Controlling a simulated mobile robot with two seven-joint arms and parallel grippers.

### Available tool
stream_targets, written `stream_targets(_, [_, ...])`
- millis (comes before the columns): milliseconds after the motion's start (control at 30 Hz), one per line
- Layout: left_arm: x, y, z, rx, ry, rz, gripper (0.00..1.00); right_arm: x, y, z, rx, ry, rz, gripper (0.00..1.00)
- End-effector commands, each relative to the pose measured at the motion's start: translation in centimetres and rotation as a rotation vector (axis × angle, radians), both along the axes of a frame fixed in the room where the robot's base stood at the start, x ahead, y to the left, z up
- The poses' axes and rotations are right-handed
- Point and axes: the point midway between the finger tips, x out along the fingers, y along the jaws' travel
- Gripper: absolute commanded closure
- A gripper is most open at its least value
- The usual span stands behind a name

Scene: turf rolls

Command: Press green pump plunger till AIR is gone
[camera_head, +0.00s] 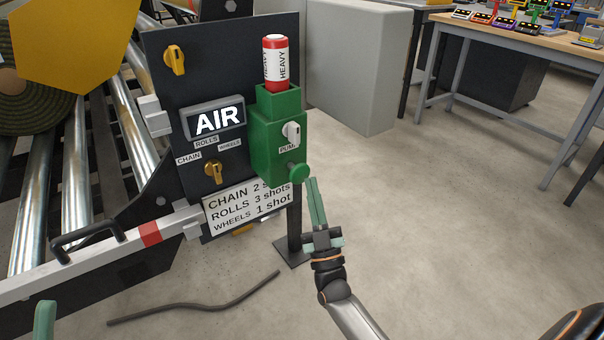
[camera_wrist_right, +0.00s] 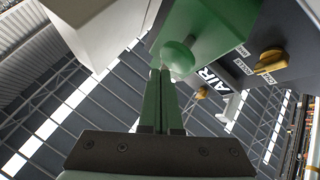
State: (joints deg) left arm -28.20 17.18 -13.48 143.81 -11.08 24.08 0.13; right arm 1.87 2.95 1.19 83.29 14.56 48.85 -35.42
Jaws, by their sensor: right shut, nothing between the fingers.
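The green pump (camera_head: 272,137) is mounted on the dark panel, with a red and white HEAVY cartridge (camera_head: 275,63) upright in its top. Its round green plunger knob (camera_head: 298,172) sticks out low on the right side. The display (camera_head: 216,120) reads AIR in lit white letters. My right gripper (camera_head: 311,180) is shut and empty, its fingertips right beside the knob. In the right wrist view the knob (camera_wrist_right: 178,57) is just beyond the fingertips (camera_wrist_right: 160,72); I cannot tell whether they touch. A green tip of my left gripper (camera_head: 44,318) shows at the lower left edge.
A white selector knob (camera_head: 291,131) is on the pump. A yellow selector (camera_head: 213,172) sits among CHAIN, ROLLS and WHEELS labels. A sign (camera_head: 247,206) lists shots. A grey box (camera_head: 350,80) stands behind. The floor to the right is clear up to the tables.

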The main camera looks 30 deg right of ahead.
Motion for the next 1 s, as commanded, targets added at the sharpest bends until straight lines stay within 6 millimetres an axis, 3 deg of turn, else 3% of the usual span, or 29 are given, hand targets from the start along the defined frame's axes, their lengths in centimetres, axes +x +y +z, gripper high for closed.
stream_targets(233, [0.0, 0.0, 0.3, 0.000, 0.000, 0.000, 0.50, -0.4, 0.0, 0.1, 0.000, 0.001, 0.000, 1.00])
stream_targets(700, [0.0, 0.0, 2.7, 0.000, 0.000, 0.000, 0.50, -4.7, -0.4, 0.1, 0.000, 0.001, 0.000, 1.00])
stream_targets(1000, [0.0, 0.0, 2.6, 0.000, 0.000, 0.000, 0.50, -5.0, -0.4, 0.0, 0.000, -0.001, 0.000, 1.00])
